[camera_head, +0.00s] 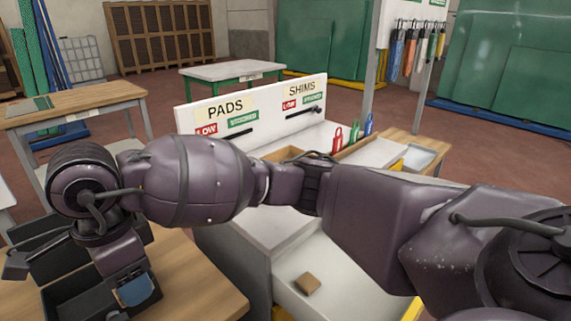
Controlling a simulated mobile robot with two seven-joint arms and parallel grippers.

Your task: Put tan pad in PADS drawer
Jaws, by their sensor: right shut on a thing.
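A small tan pad (307,284) lies in an open white drawer (345,277) at the bottom centre. The PADS label (225,108) is on the left half of a white board behind the cabinet, with SHIMS on the right half; my arm hides much of the cabinet, and I cannot tell which label this drawer belongs to. My right arm crosses the view to the left. My right gripper (134,281) points down over a black bin at lower left, away from the tan pad, and seems shut on a blue piece (139,290). My left gripper is not in view.
Black bins (45,262) stand on a wooden table (195,275) at lower left. Red, green and blue tagged items (353,135) stand on the cabinet's far side. Another wooden table (85,102) is at left. Red floor is open behind.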

